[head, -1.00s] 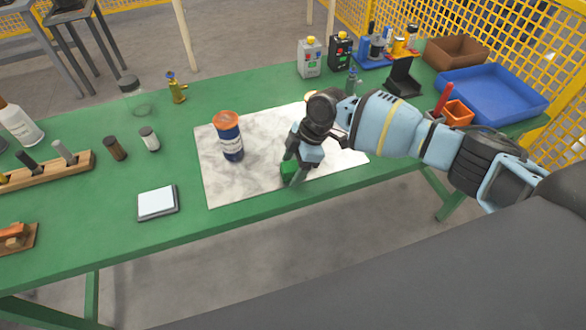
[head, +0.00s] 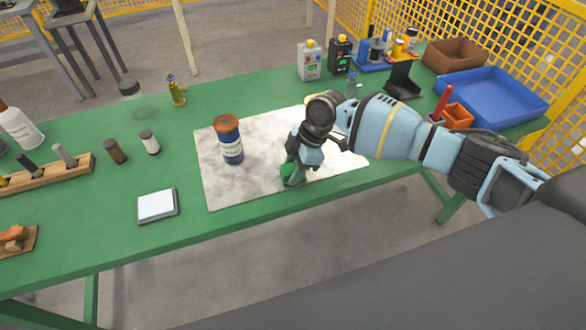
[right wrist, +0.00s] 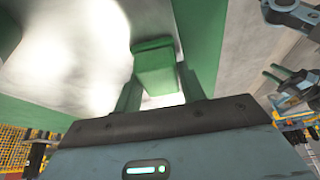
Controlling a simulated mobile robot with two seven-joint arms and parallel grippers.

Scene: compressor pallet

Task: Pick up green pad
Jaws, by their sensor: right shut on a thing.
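The green pad (head: 286,170) is a small green block at the lower end of my right gripper (head: 291,173), over the front part of the marbled white sheet (head: 230,190). In the right wrist view the pad (right wrist: 155,68) sits between the two fingers of my right gripper (right wrist: 157,90), which is shut on it. Whether the pad touches the sheet is hard to tell in the head view. My left gripper is not in view.
An orange-lidded blue and white can (head: 228,140) stands on the sheet left of my right gripper. A white-topped square pad (head: 157,205) lies near the front edge. Blue tray (head: 490,94), orange box (head: 457,116) and brown bin (head: 455,53) are at the right.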

